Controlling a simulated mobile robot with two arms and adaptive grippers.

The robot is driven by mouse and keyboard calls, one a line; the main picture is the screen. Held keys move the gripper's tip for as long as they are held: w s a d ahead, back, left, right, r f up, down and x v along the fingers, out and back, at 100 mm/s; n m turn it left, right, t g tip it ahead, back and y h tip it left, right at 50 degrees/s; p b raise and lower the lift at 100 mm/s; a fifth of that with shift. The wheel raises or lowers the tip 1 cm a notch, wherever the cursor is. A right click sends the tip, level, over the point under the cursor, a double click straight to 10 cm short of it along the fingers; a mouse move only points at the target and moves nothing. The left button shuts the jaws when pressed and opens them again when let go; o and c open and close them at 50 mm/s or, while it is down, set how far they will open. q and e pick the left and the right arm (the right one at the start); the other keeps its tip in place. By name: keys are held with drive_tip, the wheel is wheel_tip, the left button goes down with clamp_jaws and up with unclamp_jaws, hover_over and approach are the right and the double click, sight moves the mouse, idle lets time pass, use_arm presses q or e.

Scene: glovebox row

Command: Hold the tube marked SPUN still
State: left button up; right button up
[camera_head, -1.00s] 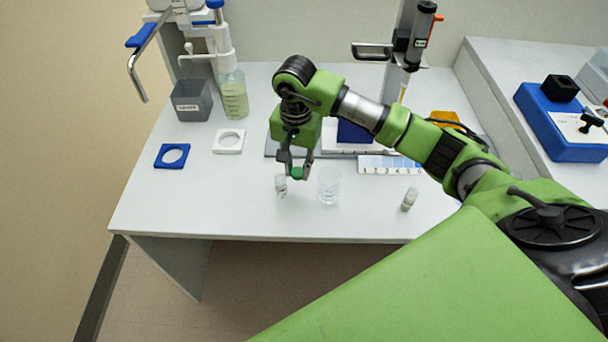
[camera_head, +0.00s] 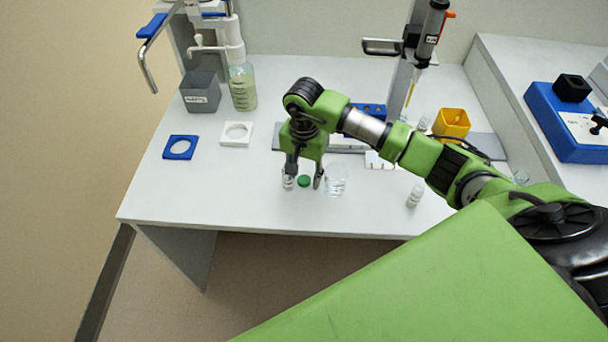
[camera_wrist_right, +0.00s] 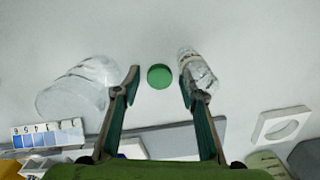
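I cannot read a SPUN mark on any tube. My right gripper (camera_head: 304,182) is open above the bench, and a green cap (camera_head: 304,181) lies on the bench between its fingers. A small clear vial with a label (camera_head: 288,183) is beside one finger; in the right wrist view the vial (camera_wrist_right: 197,72) is just beyond the right fingertip. The green cap (camera_wrist_right: 159,76) is there between the open fingertips (camera_wrist_right: 165,82). Another small labelled vial (camera_head: 415,197) stands to the right on the bench. My left gripper is not in view.
A clear glass beaker (camera_head: 337,181) stands close to the right of my gripper. A blue ring (camera_head: 180,148), a white ring (camera_head: 236,134), a grey bin (camera_head: 200,93) and a bottle (camera_head: 242,90) are at left. A yellow container (camera_head: 452,123) is behind my arm. The front left bench is clear.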

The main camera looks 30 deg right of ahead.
sight(304, 180)
drive_tip(key=shift+r, duration=0.4)
wheel_tip(304, 180, up, 12)
drive_tip(key=b, duration=0.1)
drive_tip(key=shift+f, duration=0.2)
